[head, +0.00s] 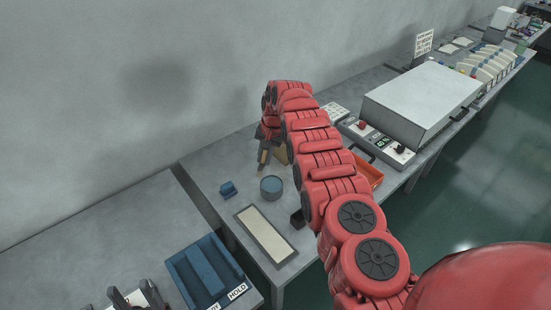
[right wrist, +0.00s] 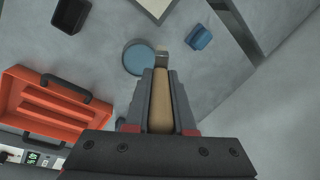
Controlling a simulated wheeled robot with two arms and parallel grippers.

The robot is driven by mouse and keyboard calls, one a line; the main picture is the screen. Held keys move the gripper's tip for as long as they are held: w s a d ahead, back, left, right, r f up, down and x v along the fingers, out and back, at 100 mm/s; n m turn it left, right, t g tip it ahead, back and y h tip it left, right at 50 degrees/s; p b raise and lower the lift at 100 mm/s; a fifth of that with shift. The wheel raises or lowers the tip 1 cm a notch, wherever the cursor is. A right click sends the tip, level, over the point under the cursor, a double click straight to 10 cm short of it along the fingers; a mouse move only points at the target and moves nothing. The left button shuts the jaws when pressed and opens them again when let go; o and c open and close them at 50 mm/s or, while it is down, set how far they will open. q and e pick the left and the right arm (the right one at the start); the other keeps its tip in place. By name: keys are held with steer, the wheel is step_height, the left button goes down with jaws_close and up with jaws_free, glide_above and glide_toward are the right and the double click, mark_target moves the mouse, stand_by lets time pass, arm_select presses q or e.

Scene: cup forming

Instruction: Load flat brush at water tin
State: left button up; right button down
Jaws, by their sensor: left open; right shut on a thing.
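The water tin (head: 271,195) is a round grey tin with blue inside, standing on the grey table. It also shows in the right wrist view (right wrist: 128,68). My right gripper (head: 264,152) is shut on the flat brush, whose tan wooden handle (right wrist: 161,105) lies between the fingers (right wrist: 161,78). The brush's metal end (right wrist: 162,58) points out past the fingertips and appears beside the tin's right rim in the right wrist view. In the head view the brush is up behind the tin, apart from it in the picture. My left gripper (head: 133,298) is open at the bottom left, partly cut off.
A small blue block (head: 228,188) sits left of the tin. A cream panel in a dark frame (head: 265,234) lies in front, with a small dark box (head: 297,218) nearby. An orange tray (right wrist: 50,110) is partly behind my right arm. A blue tray (head: 205,272) stands on the nearer table.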

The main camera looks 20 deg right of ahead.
steer(key=shift+w+d+f+m+p, duration=0.15)
steer(key=shift+d+m+p, duration=0.05)
steer(key=shift+m+p, duration=0.2)
steer(key=shift+w+f+m+t, duration=0.15)
steer(key=shift+f+m+t, duration=0.15)
steer(key=shift+m, duration=0.1)
steer(key=shift+w+d+f+m+p, duration=0.15)
steer(key=shift+d+m+p, duration=0.15)
steer(key=shift+m+p, duration=0.3)
steer(key=shift+s+d+f+m+t+h, duration=0.1)
steer(key=shift+d+f+m+t, duration=0.35)
steer(key=shift+f, duration=0.95)
steer(key=shift+s+d+f+m+t+h, duration=0.15)
steer(key=shift+d+f+m, duration=0.35)
steer(key=shift+f+m, duration=0.65)
steer(key=shift+w+d+f+m+t+h, duration=0.1)
steer(key=shift+d+f+m+t, duration=0.3)
steer(key=shift+f, duration=1.25)
steer(key=shift+f+b, duration=0.4)
steer(key=shift+f, duration=0.05)
steer(key=shift+s, duration=0.1)
